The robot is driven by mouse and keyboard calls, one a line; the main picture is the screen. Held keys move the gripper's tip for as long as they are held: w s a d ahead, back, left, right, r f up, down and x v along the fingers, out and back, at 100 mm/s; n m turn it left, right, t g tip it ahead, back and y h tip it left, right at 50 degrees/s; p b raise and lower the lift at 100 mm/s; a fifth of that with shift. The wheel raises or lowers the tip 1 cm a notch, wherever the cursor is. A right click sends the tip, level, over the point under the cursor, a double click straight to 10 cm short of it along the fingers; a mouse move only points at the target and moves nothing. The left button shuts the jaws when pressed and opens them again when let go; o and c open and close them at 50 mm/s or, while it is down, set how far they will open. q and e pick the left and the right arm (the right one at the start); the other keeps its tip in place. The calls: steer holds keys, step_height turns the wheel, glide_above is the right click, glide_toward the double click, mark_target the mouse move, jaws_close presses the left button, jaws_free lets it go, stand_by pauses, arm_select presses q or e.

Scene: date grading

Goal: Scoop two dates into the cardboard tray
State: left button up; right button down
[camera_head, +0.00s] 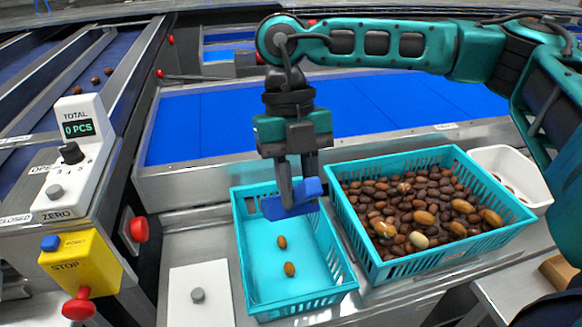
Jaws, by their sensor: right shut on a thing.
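My right gripper (296,172) comes down from above and is shut on a blue scoop (292,200). The scoop hangs tilted over the back part of a small turquoise basket (249,297). I cannot see inside the scoop. Two light brown dates, one (281,242) behind the other (289,269), lie on that basket's floor, apart from each other. A larger turquoise crate (480,238) to the right holds many dark dates (405,195) and several larger, lighter ones. A brown, cardboard-coloured piece (558,271) shows partly at the right edge; I cannot tell whether it is the tray. My left gripper is not in view.
A white container (508,157) stands behind the crate's right end. A counter (78,130) reading 0 PCS and a yellow stop box (80,262) stand at left. A white plate with a grey knob (201,297) lies left of the basket. A blue belt (215,125) runs behind.

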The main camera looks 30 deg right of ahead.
steer(key=shift+m, duration=0.3)
